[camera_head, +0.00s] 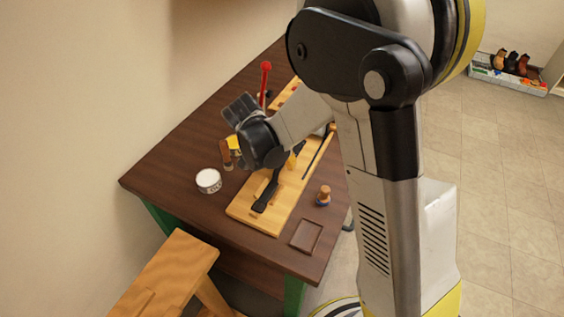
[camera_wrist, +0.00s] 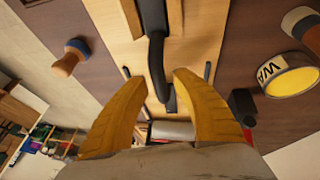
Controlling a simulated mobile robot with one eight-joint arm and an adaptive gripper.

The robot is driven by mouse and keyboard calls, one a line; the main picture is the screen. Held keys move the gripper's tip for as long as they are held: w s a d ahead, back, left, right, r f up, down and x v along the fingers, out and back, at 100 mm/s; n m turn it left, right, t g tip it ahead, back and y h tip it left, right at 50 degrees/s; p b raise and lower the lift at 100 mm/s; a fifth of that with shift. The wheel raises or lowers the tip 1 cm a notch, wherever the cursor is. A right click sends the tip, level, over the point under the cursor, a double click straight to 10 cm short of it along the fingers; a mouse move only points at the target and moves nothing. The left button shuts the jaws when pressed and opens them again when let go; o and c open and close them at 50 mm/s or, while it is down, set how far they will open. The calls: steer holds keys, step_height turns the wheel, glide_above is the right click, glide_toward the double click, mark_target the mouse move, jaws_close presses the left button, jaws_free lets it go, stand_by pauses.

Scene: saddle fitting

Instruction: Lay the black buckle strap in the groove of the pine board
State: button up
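The pine board (camera_head: 243,207) lies lengthwise on the dark wooden table.
A round white tin (camera_head: 208,182) stands left of the board. A wooden-handled stamp (camera_head: 323,195) and a small brown tray (camera_head: 306,236) are on its right. A red-handled tool (camera_head: 265,80) stands farther back. A wooden stool (camera_head: 165,272) is at the table's near left.

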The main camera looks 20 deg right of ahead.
steer(key=p+v, duration=0.4)
steer(key=v, duration=0.8)
steer(key=s+d+r+n+t+y, duration=0.2)
steer(key=s+r+n, duration=0.2)
steer(key=s, duration=0.4)
steer(key=s+d+r+n+t+y, duration=0.2)
steer(key=s+r+n+t, duration=0.1)
steer(key=s, duration=0.5)
step_height(320, 180, up, 3)
steer(key=shift+d+f+n+y, duration=0.2)
steer(key=shift+d+n+y, duration=0.15)
steer(key=shift+n, duration=0.45)
